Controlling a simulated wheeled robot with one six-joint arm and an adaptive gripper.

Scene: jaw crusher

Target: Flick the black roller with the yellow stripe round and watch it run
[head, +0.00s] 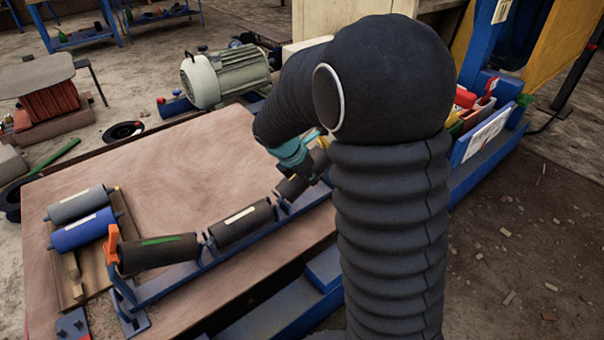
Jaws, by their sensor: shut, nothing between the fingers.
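A blue roller frame (190,270) lies along the front of the wooden board and holds three black rollers in a row. The left roller (160,254) has a green stripe and the middle roller (243,225) a pale cream stripe. The right roller (294,187) is partly hidden by my arm. A little yellow shows near it, but I cannot make out a full stripe. My gripper (300,166) is at this right roller, coming from above. It is shut and largely hidden behind my arm, so I cannot tell whether it touches the roller.
A grey roller (76,205) and a blue roller (83,230) lie on a wooden rack at left. An orange clamp (111,245) stands at the frame's left end. A motor (225,75) sits behind the board (150,160), whose middle is clear. Colored bins (475,110) stand at right.

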